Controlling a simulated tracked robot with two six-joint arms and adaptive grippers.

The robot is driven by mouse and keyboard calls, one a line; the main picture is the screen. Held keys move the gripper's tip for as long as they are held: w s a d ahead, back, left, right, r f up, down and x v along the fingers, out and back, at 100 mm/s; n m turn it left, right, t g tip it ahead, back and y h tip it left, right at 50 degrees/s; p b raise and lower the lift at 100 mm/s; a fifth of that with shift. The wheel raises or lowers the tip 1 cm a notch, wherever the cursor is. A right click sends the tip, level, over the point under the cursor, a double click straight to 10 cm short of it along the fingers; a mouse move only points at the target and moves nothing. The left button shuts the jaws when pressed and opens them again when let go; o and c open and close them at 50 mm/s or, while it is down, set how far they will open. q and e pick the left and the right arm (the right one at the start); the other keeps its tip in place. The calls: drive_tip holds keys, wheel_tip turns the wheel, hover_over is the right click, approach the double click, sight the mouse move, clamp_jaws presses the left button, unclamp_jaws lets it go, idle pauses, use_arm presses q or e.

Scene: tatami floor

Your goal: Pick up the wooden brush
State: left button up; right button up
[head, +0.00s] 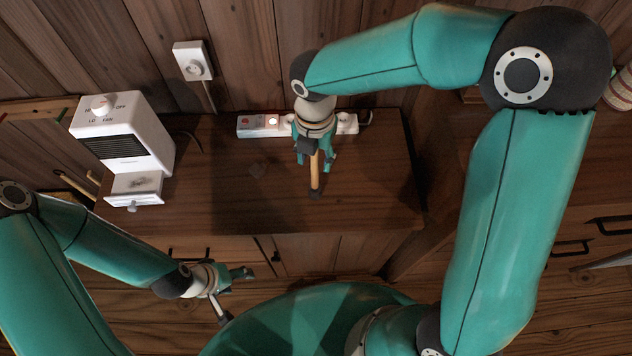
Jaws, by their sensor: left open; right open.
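The wooden brush (315,176) is a thin, light-brown stick with a dark lower end, seen over the dark wooden cabinet top. My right gripper (315,160) points down over its upper part. Its fingers are open on either side of the brush, and I cannot tell whether they touch it. The brush's upper end is hidden by the gripper. My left gripper (235,296) is open and empty, low in front of the cabinet and well away from the brush.
A white box-shaped appliance (150,130) with a knob and open drawer stands at the cabinet top's left. A white power strip (257,124) lies behind my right gripper, near the wall. A white dial unit (193,62) is on the wall. The cabinet top (375,205) is clear at front right.

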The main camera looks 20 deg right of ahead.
drive_tip(key=shift+f, duration=0.3)
clamp_jaws()
drive_tip(key=shift+r, duration=0.15)
